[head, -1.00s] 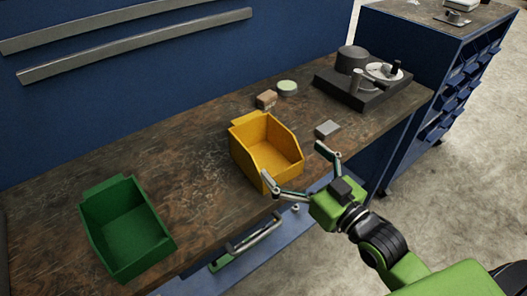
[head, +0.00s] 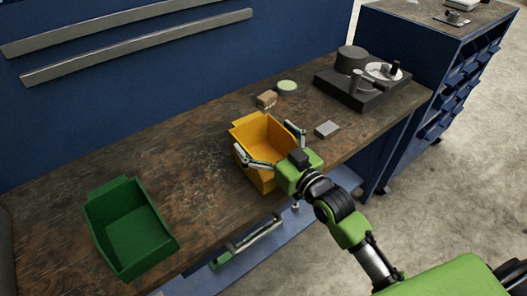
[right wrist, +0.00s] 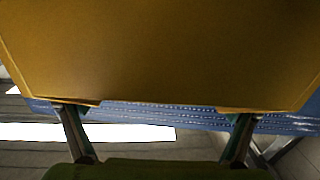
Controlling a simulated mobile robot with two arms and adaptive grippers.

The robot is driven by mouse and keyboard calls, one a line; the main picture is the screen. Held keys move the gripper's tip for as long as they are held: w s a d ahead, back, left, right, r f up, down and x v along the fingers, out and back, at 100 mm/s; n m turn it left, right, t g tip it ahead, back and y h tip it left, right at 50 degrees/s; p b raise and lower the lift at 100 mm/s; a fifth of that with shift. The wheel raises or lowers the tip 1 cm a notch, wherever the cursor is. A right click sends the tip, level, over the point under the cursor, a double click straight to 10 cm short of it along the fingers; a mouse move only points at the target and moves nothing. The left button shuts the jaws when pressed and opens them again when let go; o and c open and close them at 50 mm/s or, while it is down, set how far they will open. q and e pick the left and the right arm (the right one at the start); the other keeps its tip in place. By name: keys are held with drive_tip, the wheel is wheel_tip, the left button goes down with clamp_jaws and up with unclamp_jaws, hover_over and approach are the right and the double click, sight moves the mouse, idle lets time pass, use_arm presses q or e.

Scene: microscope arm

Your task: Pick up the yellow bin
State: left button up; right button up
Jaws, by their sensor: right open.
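The yellow bin (head: 253,130) stands upright on the wooden workbench, near its front edge. My right gripper (head: 263,138) is at the bin's front with its fingers spread open, one towards each side of the bin. In the right wrist view the yellow bin (right wrist: 160,55) fills the upper part, and the fingers of my right gripper (right wrist: 158,108) reach its lower edge on the left and right. The fingertips are partly hidden there, and I cannot tell whether they touch the bin. My left gripper is not in view.
A green bin (head: 128,228) stands on the workbench (head: 190,165) to the left. A small brown box (head: 266,99), a round pale-topped item (head: 287,87) and a grey block (head: 327,129) lie near the yellow bin. A dark microscope-like device (head: 362,88) stands at the back right.

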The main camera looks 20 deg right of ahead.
drive_tip(key=c, duration=1.4)
drive_tip(key=shift+r, duration=0.15)
